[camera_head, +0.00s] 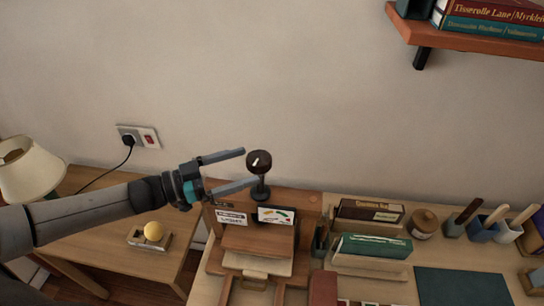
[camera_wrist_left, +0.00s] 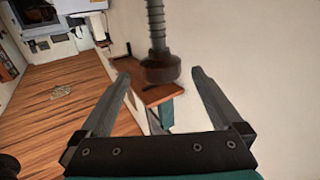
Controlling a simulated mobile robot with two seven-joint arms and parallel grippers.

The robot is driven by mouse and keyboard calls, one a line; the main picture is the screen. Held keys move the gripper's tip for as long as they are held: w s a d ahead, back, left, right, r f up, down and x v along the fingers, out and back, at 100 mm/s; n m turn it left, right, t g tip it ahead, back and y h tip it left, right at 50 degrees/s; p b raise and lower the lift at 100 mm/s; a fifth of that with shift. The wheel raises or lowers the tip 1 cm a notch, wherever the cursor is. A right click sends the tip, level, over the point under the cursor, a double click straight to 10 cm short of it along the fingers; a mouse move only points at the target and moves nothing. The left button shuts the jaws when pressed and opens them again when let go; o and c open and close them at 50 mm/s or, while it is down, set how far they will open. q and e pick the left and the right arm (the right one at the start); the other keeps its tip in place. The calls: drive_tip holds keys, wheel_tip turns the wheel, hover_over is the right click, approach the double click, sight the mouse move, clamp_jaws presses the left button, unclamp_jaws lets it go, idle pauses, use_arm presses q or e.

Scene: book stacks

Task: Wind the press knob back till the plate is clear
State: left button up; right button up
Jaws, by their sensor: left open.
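The press knob (camera_head: 259,161) is dark and round with a pale mark, on an upright post above the wooden press (camera_head: 313,208). In the left wrist view the knob (camera_wrist_left: 160,69) sits at the end of a threaded screw (camera_wrist_left: 156,25). My left gripper (camera_head: 246,168) is open, its fingers pointing right toward the knob. In the wrist view the knob appears between the fingertips (camera_wrist_left: 158,76), with gaps on both sides and no visible contact. A brown wooden plate (camera_head: 258,241) lies low in the press; what is under it is unclear. My right gripper is out of view.
A card with a coloured dial (camera_head: 275,215) and a lettered card (camera_head: 231,217) stand at the press. Right of it are books (camera_head: 374,246), a lidded jar (camera_head: 425,223) and cups. A lamp (camera_head: 30,168) stands left. A wall shelf (camera_head: 470,42) hangs upper right.

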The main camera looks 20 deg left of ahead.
sight(268, 158)
use_arm(q)
drive_tip(key=x, duration=0.6)
drive_tip(key=shift+w+d, duration=0.25)
drive_tip(key=shift+w, duration=0.1)
drive_tip(key=shift+w+d, duration=0.35)
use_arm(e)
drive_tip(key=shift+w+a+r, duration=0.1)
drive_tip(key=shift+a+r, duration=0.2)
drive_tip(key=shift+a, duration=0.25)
use_arm(q)
drive_tip(key=shift+c, duration=0.4)
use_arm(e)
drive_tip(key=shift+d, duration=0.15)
